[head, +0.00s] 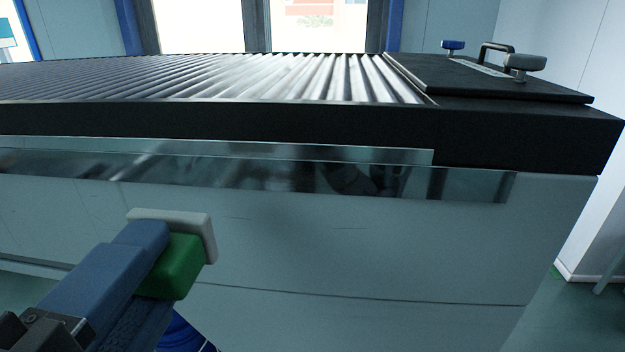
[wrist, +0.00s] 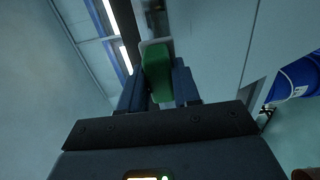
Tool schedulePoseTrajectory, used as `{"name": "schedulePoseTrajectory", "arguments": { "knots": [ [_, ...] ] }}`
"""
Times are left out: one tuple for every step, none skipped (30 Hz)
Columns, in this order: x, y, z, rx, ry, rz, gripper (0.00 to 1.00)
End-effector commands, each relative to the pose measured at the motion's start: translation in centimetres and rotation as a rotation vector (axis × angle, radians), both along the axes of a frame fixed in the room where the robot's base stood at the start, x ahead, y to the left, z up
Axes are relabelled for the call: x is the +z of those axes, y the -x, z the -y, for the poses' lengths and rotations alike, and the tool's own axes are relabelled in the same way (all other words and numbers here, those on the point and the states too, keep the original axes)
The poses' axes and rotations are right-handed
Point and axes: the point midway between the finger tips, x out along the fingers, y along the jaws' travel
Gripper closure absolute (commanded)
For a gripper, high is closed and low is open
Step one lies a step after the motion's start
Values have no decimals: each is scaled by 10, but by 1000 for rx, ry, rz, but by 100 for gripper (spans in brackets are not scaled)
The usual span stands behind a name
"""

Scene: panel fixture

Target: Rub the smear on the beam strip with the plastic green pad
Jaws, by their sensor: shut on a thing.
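The green pad (head: 180,266), with a pale grey-white face, is held in my gripper (head: 158,256) at the lower left of the head view. The blue fingers are shut on the pad. In the wrist view the pad (wrist: 157,75) sits between the fingers, its pale face at the far end. The shiny beam strip (head: 250,172) runs along the front of the fixture, above the pad in the head view. The pad appears apart from it. A dark patch shows on the strip right of centre; I cannot tell whether it is the smear or a reflection.
The fixture has a ribbed top (head: 250,78) and a black front edge. A dark plate (head: 480,80) with a handle and knobs lies at its right end. A blue drum (wrist: 302,77) stands at the right of the wrist view. Open floor shows at the lower right.

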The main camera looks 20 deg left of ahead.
Motion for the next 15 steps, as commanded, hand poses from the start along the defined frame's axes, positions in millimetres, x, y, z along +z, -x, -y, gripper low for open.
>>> {"name": "schedulePoseTrajectory", "arguments": {
  "knots": [
    [0, -1, 0, 0, 0, 0, 93],
    [0, -1, 0, -1, 0, 0, 93],
    [0, -3, 0, -1, 0, 0, 93],
    [0, -4, -1, -1, 0, 1, 93],
    [0, -6, -1, -1, 0, 1, 93],
    [0, -9, -2, -2, 0, 1, 93],
    [1, -11, -2, -2, 0, 2, 93],
    [1, -14, -3, -2, 0, 2, 93],
    [1, -18, -4, -2, 0, 2, 93],
    [0, -21, -4, -2, 0, 2, 93],
    [1, -24, -5, -3, 0, 2, 93],
    [1, -28, -6, -3, 0, 2, 93],
    [1, -31, -7, -2, -1, 3, 93],
    [1, -34, -8, -1, -1, 3, 93],
    [0, -39, -9, -1, -1, 3, 93]
  ]
}}
